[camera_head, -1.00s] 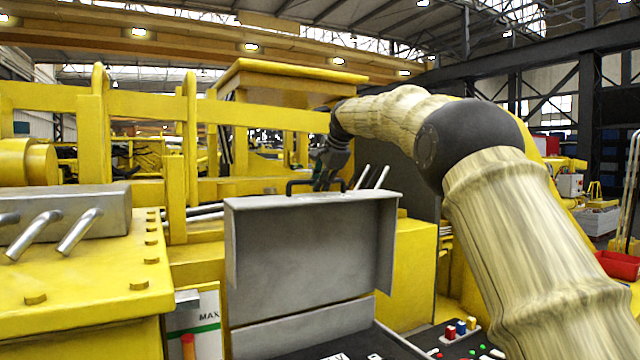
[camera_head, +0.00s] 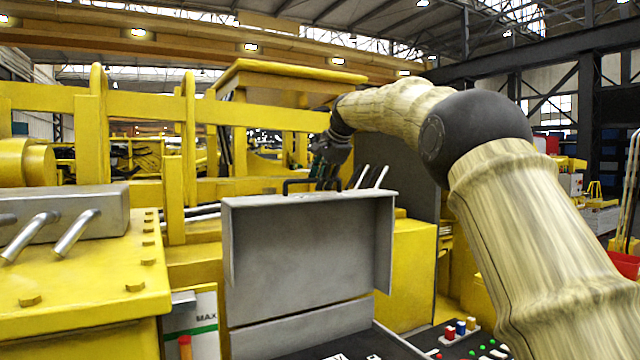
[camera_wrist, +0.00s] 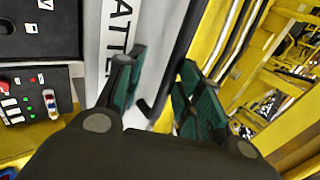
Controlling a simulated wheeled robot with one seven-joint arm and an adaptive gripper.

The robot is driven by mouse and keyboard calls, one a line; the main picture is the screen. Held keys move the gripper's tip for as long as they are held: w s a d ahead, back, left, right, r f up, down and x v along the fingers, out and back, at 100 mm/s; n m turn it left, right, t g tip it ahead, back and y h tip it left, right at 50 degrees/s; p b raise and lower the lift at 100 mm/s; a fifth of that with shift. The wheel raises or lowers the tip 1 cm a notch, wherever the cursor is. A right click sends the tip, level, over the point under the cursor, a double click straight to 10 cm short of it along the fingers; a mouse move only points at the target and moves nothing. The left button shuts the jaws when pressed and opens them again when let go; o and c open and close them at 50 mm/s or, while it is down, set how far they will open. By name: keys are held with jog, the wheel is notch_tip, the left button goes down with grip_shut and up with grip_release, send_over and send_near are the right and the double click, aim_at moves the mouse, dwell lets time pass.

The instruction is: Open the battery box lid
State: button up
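The grey battery box lid (camera_head: 310,250) stands upright, swung open, in the head view. Its black handle (camera_head: 287,186) shows at the lid's top edge, partly behind the lid. My gripper (camera_head: 322,178) is behind the top edge, close to the right end of the handle; whether they touch is unclear. In the wrist view my gripper (camera_wrist: 163,62) has its two dark green fingers spread apart. A dark bar, probably the handle (camera_wrist: 166,82), shows between them. A white label reading "ATTE" (camera_wrist: 115,40) lies left of the fingers.
A control panel with coloured buttons (camera_head: 460,340) lies at the lower right. Metal levers (camera_head: 372,177) rise behind the lid near my gripper. A yellow machine frame (camera_head: 240,115) fills the space behind, and a yellow block with bolts (camera_head: 90,270) stands left.

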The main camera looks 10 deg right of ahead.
jog(key=v, duration=1)
jog(key=shift+d+r, duration=0.1)
jog(key=shift+c, duration=0.3)
